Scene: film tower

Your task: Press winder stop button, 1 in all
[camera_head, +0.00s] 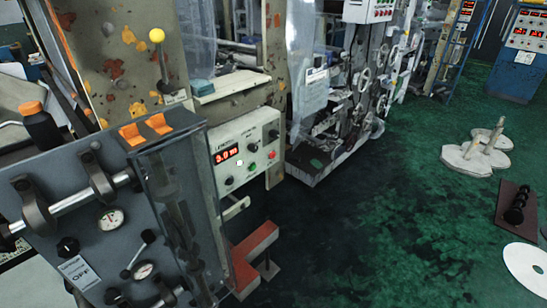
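A light grey control panel (262,134) with a red digit display (227,152) stands on the machine left of centre. It bears several small knobs and buttons, among them a red button (271,155) at the lower right and a green one (252,167) beside it. The labels are too small to read, so I cannot tell for certain which one is the winder stop button. Neither of my grippers shows in the head view, and nothing touches the panel.
A grey machine plate (105,245) with gauges and a roller shaft fills the lower left. Green floor (370,215) is open right of centre.

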